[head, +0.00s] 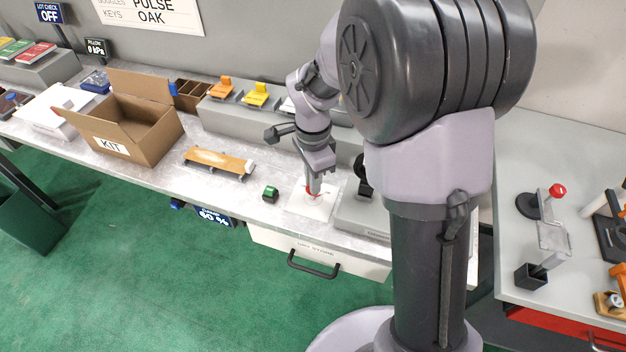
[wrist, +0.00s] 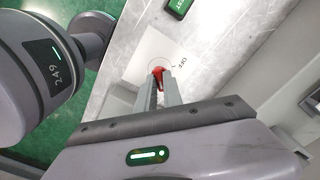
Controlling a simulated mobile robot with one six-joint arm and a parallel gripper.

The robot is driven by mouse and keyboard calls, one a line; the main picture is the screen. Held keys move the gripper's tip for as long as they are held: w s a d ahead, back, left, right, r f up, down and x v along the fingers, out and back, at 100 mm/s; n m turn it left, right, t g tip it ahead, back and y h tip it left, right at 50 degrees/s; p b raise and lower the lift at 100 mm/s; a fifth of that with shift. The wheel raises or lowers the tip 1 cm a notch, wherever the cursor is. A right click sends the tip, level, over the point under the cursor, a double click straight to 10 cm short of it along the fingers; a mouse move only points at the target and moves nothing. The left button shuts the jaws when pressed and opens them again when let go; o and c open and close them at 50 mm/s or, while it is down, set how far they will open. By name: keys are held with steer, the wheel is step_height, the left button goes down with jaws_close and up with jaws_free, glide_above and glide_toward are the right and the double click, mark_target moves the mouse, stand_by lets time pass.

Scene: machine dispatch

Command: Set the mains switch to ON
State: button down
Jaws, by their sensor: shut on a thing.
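The mains switch is a red knob (wrist: 158,72) on a white plate (wrist: 172,52) lettered OFF, lying on the grey bench top. In the head view the plate (head: 322,206) is near the bench's front edge, and a bit of red (head: 309,191) shows under my gripper. My gripper (wrist: 159,82) points down and is shut on the red knob. The fingers cover part of the knob, so I cannot tell which way it is turned. An ON mark is not readable in either view.
A small green-topped block (head: 270,194) sits left of the plate; it also shows in the wrist view (wrist: 179,7). A grey box (head: 362,215) stands right of it. A wooden board (head: 219,161) and open KIT carton (head: 128,124) are further left. A drawer (head: 345,261) is below.

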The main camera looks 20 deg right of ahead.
stand_by(0.4)
steer(key=c, duration=1.5)
jaws_free()
steer(key=shift+r, duration=0.1)
step_height(320, 180, up, 17)
steer(key=p, duration=0.6)
steer(key=shift+r+p, duration=0.15)
steer(key=shift+p, duration=0.2)
steer(key=s+a+n+t+b, duration=0.1)
steer(key=s+n+t, duration=0.1)
steer(key=s+n, duration=0.2)
steer(key=s+a+n+t+y+b, duration=0.1)
steer(key=s+n, duration=0.3)
steer(key=s, duration=0.5)
steer(key=s+a+n+t+y+b, duration=0.1)
steer(key=s+a+n+t+b, duration=0.1)
steer(key=s, duration=0.5)
steer(key=shift+a+r+n+t+b, duration=0.2)
steer(key=shift+n+t+b, duration=0.3)
steer(key=shift+n, duration=0.5)
